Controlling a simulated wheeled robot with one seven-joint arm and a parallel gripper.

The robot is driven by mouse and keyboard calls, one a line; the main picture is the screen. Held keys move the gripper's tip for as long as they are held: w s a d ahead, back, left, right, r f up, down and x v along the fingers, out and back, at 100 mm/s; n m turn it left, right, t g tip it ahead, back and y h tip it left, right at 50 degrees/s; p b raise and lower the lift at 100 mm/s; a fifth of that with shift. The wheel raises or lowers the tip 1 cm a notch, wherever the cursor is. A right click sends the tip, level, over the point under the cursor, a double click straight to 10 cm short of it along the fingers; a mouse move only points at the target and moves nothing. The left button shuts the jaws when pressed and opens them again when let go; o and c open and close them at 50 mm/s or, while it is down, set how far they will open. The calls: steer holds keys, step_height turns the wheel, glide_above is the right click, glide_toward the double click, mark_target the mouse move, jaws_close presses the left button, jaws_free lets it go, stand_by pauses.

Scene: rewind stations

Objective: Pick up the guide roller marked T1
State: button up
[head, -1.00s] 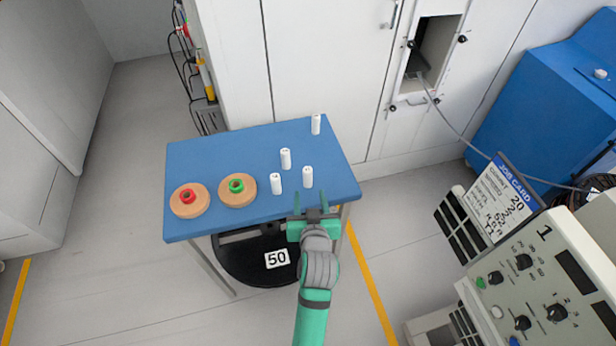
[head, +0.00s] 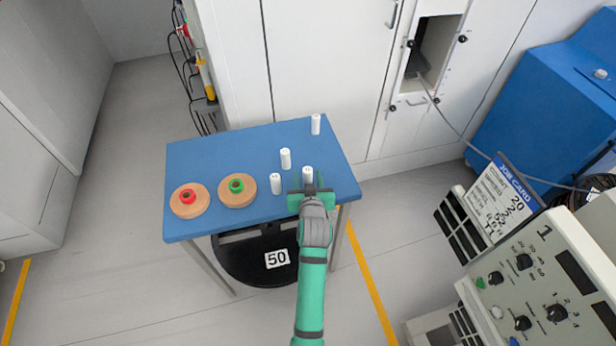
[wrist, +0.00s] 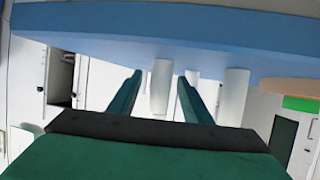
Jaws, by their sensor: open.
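Several white guide rollers stand upright on the blue table (head: 230,150); no T1 mark is legible on any of them. One roller (head: 307,173) is directly ahead of my gripper (head: 308,183). In the wrist view this roller (wrist: 160,85) appears between my two green fingers (wrist: 160,78), with gaps at both sides. My gripper is open and holds nothing. Other rollers stand to the left (head: 276,184), farther back (head: 285,159) and at the back right (head: 316,124). The left one also shows right of the fingers in the wrist view (wrist: 235,97).
Two tan discs, one with a red hub (head: 189,201) and one with a green hub (head: 237,190), lie on the table's left. A black round base marked 50 (head: 250,265) is below. A job card (head: 500,200) and control panel (head: 545,290) stand at right.

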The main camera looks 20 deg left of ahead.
steer(key=shift+c, duration=0.7)
jaws_close()
